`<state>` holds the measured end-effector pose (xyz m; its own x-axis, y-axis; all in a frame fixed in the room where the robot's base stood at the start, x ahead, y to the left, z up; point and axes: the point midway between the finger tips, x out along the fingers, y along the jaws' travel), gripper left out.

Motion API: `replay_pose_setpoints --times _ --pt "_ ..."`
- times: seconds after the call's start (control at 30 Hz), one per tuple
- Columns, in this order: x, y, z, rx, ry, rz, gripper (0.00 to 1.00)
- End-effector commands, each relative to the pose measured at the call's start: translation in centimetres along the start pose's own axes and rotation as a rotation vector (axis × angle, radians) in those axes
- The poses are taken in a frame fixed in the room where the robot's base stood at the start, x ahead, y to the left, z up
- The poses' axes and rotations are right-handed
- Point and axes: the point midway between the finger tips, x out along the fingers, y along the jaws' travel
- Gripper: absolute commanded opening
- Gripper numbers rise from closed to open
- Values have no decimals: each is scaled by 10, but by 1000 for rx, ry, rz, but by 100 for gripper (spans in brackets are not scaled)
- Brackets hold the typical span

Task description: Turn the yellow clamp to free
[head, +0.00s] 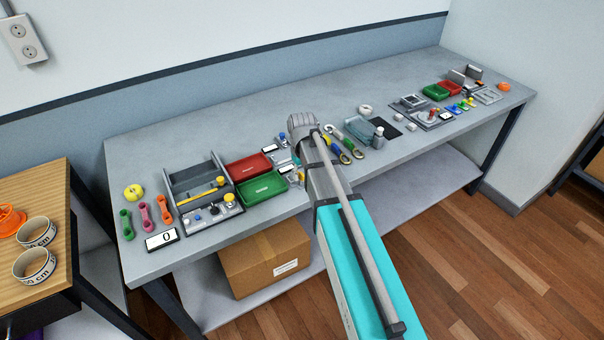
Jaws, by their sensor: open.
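I cannot tell for certain which yellow part is the clamp. How any clamp is turned is too small to read. My arm reaches from the lower right over the bench middle. Its gripper fingers are not visible.
The long grey bench (250,107) carries red (248,168) and green (262,188) trays, coloured links and a yellow roll (133,192) at left, and several small fixtures at right. Its back strip is clear. A cardboard box (262,265) sits below. A wooden table (40,190) stands left.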

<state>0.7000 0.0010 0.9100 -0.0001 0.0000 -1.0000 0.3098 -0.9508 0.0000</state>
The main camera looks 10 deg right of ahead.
Motion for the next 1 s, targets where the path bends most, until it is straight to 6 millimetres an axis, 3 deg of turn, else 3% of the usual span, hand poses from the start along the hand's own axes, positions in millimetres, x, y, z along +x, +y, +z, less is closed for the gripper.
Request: replay_pose_setpoints --times 0.03,0.27,0.3,0.73,1.0 --pt "0 0 0 0 0 0 44" --pt "0 0 0 0 0 0 2" --pt "0 0 0 0 0 0 0" --pt "0 0 0 19 0 0 0" --pt "0 0 0 123 0 0 0"
